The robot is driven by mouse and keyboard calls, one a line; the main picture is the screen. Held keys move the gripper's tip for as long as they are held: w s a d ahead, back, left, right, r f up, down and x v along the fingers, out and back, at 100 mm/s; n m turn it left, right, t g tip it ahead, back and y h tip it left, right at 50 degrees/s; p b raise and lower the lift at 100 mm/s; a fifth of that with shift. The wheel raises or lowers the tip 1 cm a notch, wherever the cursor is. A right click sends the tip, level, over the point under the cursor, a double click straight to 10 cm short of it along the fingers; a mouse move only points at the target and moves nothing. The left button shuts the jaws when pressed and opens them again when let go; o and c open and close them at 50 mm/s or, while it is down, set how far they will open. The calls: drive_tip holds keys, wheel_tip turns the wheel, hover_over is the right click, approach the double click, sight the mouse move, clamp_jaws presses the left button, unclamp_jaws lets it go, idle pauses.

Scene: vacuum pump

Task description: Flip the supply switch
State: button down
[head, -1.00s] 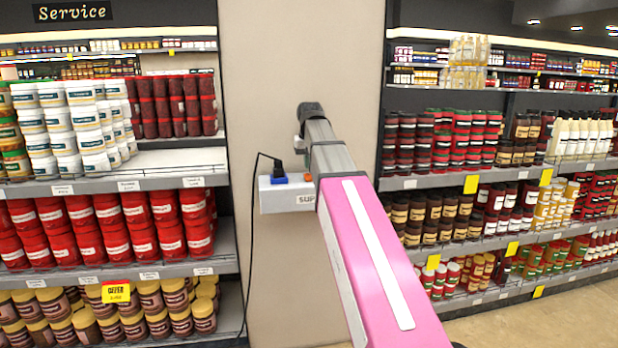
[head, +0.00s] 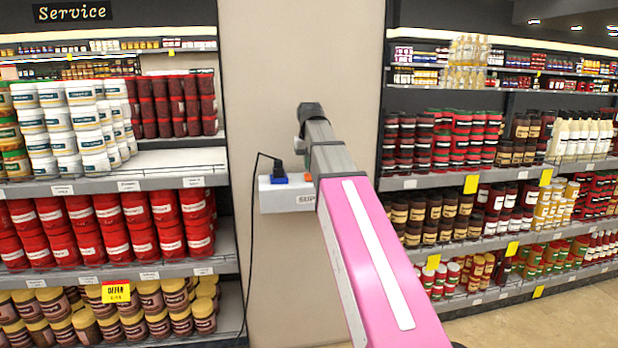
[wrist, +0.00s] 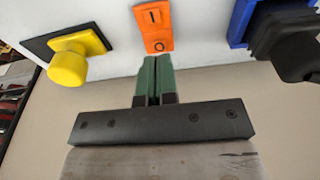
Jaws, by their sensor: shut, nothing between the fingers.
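The supply switch is an orange rocker (wrist: 155,25) marked I and O, on the white face of a box in the wrist view. In the head view the white box (head: 285,197) is fixed to the beige pillar, with its label partly hidden by my arm. Only a small orange piece (head: 308,177) shows there, beside my arm. My gripper (wrist: 154,60) has green fingers, shut together and empty. Their tips are right at the O end of the rocker in the wrist view; I cannot tell whether they touch it. My arm hides the fingers in the head view.
A yellow knob (wrist: 68,68) on a black plate stands left of the switch. A blue socket (wrist: 242,22) with a black plug (wrist: 290,50) is on the right. A black cable (head: 250,240) hangs down the pillar. Stocked shelves flank the pillar.

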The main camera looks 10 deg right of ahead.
sight(308, 174)
drive_tip(key=shift+f, duration=1.05)
idle(0.7)
drive_tip(key=shift+r, duration=0.15)
drive_tip(key=shift+r, duration=3.35)
